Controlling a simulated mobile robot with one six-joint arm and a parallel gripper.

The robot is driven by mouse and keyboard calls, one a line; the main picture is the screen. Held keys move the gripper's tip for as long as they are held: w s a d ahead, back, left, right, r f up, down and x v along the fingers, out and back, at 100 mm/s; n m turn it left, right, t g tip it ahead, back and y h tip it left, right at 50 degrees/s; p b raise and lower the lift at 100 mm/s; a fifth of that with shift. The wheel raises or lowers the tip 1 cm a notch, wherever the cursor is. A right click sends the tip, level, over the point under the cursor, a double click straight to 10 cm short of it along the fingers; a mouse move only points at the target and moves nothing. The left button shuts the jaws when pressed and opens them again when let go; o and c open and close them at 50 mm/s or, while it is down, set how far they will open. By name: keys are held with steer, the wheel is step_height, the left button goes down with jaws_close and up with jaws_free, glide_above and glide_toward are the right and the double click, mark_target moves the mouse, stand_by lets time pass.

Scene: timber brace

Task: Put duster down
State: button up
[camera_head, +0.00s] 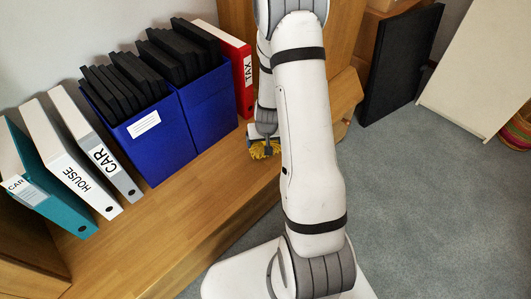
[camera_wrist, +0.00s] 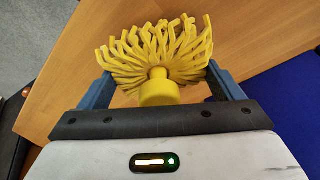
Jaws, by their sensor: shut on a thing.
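The duster (camera_wrist: 158,52) has yellow, finger-like strands and a round yellow base. My gripper (camera_wrist: 160,82) is shut on it, with a blue finger on each side of the base. In the head view the duster (camera_head: 264,150) shows small at the end of my arm, low over the wooden surface (camera_head: 215,192) and right of the blue boxes. I cannot tell whether its strands touch the wood. My gripper (camera_head: 267,138) is partly hidden behind my arm there.
Blue boxes (camera_head: 155,143) of black folders, a red TAX binder (camera_head: 240,72), and white and teal binders (camera_head: 75,172) stand along the back. The wood in front of them is clear. A black panel (camera_head: 400,65) and pale board (camera_head: 480,70) stand at right on grey carpet.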

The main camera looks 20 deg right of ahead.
steer(key=shift+f+b, duration=1.8)
steer(key=shift+f, duration=0.15)
steer(key=shift+r, duration=0.1)
steer(key=o, duration=1.1)
